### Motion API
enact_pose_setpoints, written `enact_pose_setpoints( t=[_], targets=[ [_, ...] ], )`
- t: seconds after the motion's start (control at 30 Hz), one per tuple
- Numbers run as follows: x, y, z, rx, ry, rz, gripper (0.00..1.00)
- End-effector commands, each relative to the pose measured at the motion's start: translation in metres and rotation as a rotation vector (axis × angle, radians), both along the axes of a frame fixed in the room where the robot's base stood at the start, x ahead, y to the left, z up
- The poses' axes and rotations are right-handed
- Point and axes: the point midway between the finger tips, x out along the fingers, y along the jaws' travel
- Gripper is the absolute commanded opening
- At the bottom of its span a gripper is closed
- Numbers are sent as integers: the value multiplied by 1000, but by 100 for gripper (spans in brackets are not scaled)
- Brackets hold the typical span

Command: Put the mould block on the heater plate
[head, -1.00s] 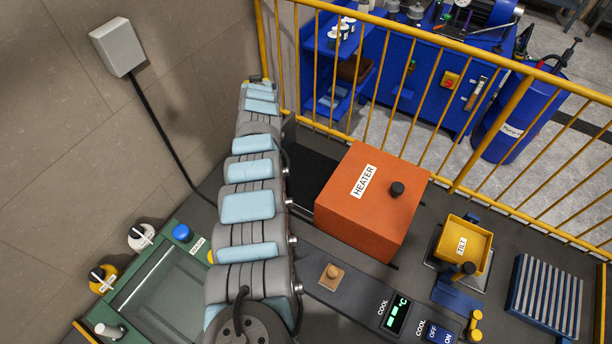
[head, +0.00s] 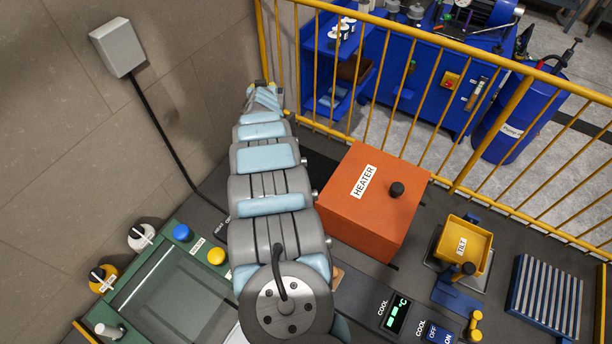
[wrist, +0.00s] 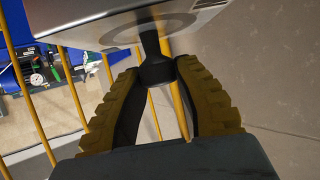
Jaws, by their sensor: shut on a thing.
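In the wrist view, my gripper (wrist: 158,75) is shut on the black knob (wrist: 157,72) of a grey metal block, which I take to be the mould block (wrist: 120,25). The block spans the top of that view, partly cut off, and a round ring marks its face around the stem. In the head view my arm hides both gripper and block. The orange box labelled HEATER (head: 370,205), with a black knob on top, stands right of my arm. I cannot make out a bare heater plate.
A yellow TILT tray (head: 464,245) and a blue ribbed rack (head: 545,297) stand at the right. A COOL panel (head: 397,314) is in front of the heater. A green-framed station (head: 165,290) lies left. Yellow railing (head: 510,110) bounds the back.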

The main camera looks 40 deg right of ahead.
Motion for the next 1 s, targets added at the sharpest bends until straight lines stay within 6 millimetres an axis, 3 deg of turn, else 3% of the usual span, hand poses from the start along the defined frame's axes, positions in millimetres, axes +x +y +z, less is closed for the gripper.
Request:
enact_pose_setpoints(
  t=[0.47, 0.87, 1.0],
  targets=[
    [-10, -10, -7, -1, -3, -54, 0],
    [-44, -29, -31, -1, -2, -176, 0],
    [-64, -35, -48, -2, 0, -243, 0]
  ],
)
